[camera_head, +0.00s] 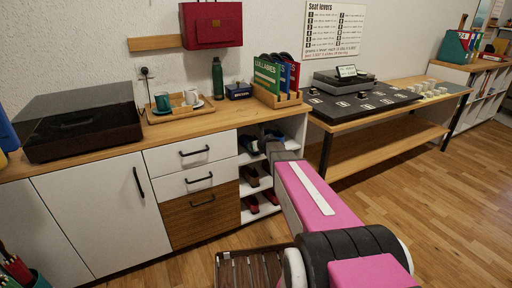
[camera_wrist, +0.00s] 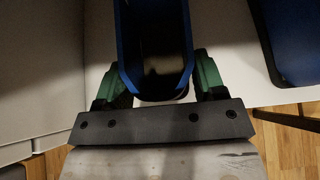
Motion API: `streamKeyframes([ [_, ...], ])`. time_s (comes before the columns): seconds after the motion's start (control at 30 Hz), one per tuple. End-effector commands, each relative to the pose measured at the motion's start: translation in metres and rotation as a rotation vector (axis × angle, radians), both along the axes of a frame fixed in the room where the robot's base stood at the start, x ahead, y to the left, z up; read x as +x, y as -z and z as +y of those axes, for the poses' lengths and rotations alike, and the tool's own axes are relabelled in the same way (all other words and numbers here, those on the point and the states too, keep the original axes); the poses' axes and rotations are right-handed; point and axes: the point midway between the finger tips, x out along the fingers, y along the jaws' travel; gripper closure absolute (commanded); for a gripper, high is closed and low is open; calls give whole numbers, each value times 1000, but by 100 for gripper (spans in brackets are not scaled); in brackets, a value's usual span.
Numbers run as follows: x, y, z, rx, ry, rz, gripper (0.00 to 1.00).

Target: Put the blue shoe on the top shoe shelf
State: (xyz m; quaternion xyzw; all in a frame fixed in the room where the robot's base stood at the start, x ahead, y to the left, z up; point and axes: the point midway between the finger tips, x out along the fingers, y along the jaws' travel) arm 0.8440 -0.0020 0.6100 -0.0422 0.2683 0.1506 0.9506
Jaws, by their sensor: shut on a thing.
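My gripper (camera_wrist: 153,78) is shut on a blue shoe (camera_wrist: 152,30) in the wrist view, its green fingers on either side of the shoe's near end. A second blue shoe (camera_wrist: 290,40) lies to the right, apart from the held one. In the head view, my gripper's end reaches into the top level of the white shoe shelf (camera_head: 244,183), where dark blue shoes (camera_head: 248,144) show beside it. The arm hides part of this level, so I cannot tell there which shoe is held. Whether the held shoe touches the shelf board is unclear.
Brown shoes (camera_head: 250,175) and red shoes (camera_head: 252,203) fill the lower levels. A wooden holder with records (camera_head: 276,75) stands on the cabinet top above. A white and wood drawer cabinet (camera_head: 195,180) is left of the shelf, and a table (camera_head: 370,150) is to the right.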

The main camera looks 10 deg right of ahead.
Motion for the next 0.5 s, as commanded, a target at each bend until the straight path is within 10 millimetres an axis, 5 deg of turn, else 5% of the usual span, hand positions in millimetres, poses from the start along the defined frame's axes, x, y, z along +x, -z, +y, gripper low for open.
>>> streamKeyframes([
  [0.37, 0, 4, 0, 0, 1, -1, 55],
  [0.4, -1, 4, 0, 0, 1, -1, 30],
  [0.47, -1, 4, 0, 0, 0, -1, 11],
  [0.5, -1, 4, 0, 0, 0, -1, 11],
])
